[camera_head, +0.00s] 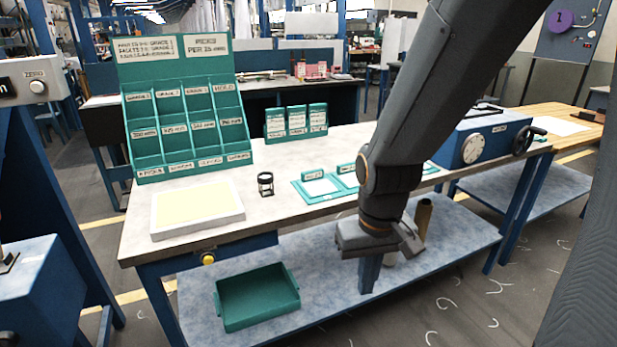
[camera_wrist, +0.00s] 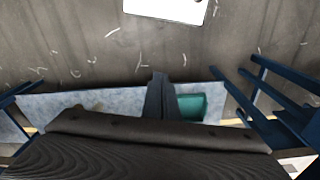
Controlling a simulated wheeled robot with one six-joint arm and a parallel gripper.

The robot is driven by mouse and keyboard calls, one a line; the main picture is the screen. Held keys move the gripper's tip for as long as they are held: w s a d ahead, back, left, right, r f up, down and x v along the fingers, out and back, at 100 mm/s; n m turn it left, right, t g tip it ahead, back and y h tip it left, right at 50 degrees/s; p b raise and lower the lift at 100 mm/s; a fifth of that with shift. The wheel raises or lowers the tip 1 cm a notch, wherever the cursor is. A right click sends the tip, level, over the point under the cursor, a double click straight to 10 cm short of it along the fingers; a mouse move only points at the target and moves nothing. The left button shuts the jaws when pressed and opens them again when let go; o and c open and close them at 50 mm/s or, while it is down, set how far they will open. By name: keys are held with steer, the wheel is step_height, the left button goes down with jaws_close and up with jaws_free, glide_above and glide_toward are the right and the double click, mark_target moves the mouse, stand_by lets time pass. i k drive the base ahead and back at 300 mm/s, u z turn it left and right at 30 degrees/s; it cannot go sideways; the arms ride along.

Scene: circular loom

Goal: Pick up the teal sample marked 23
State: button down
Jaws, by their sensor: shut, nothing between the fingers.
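Flat teal samples with white faces lie in a row on the grey bench top. The nearest one (camera_head: 319,188) is at the left of the row, with a small teal tag (camera_head: 312,174) whose marking I cannot read for sure. Another teal sample (camera_head: 347,180) lies beside it, and my arm hides part of the row. I cannot tell which sample is marked 23. My gripper (camera_head: 380,250) is in front of the bench's near edge, apart from the samples. Its fingers are shut and empty. The wrist view shows floor and lower shelf, no samples.
A teal card rack (camera_head: 185,120) and a pale tray (camera_head: 198,209) stand at the bench's left. A small black magnifier (camera_head: 265,184) stands left of the samples. Three teal cards (camera_head: 297,122) stand behind. A teal bin (camera_head: 257,297) is on the lower shelf. A blue machine (camera_head: 480,138) is at right.

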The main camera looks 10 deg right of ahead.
mark_target(314, 183)
steer(key=z, duration=0.1)
steer(key=k, duration=0.4)
steer(key=u, duration=0.55)
steer(key=i, duration=0.6)
steer(key=z, duration=0.45)
steer(key=i, duration=1)
steer(key=z, duration=0.15)
